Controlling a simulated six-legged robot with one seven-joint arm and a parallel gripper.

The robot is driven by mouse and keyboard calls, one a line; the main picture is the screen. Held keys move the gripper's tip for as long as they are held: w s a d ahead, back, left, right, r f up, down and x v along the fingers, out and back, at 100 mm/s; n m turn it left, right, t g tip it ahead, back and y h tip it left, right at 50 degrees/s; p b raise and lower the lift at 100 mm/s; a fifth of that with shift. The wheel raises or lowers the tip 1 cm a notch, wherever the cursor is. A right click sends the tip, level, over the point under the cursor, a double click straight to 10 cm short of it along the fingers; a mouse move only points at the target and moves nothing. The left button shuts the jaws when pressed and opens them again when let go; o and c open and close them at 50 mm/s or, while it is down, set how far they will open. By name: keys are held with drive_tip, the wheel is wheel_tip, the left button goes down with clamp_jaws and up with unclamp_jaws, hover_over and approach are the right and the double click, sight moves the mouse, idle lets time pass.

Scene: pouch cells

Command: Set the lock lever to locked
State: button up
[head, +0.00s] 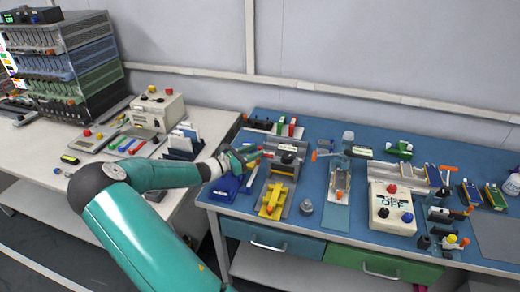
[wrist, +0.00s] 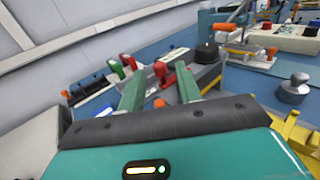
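My gripper (head: 248,157) is at the left end of the blue bench in the head view. In the wrist view its two green fingers (wrist: 158,92) are apart, with clear space between them. A red lever with a round knob (wrist: 160,70) shows just beyond and between the fingertips; it may be the lock lever, but no label is readable. An orange tip (wrist: 158,103) shows lower between the fingers. I see no clear contact with the fingers. The lever's base is partly hidden by the fingers, so its setting cannot be told.
Behind stand green (wrist: 115,68) and red (wrist: 128,62) handles. A grey block with a black knob (wrist: 207,52) is close on the right. A yellow fixture (head: 272,200) and a grey weight (head: 306,207) lie nearer the front. A white OFF box (head: 392,218) stands farther right.

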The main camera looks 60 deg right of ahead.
sight(260, 148)
drive_tip(key=shift+x, duration=1.65)
clamp_jaws()
drive_tip(key=shift+a+n+t, duration=0.1)
drive_tip(key=shift+n+t, duration=0.2)
drive_tip(key=shift+t, duration=0.1)
drive_tip(key=shift+s+a+n+t+h, duration=0.4)
drive_tip(key=shift+n+t, duration=1.05)
drive_tip(key=shift+t, duration=0.75)
drive_tip(key=shift+s+a+n+t+h, duration=0.2)
drive_tip(key=shift+a+n+t, duration=0.3)
drive_tip(key=shift+n+t, duration=1.3)
drive_tip(key=shift+s+a+n+t+h, duration=0.4)
drive_tip(key=shift+n+t, duration=0.65)
drive_tip(key=shift+t, duration=1.85)
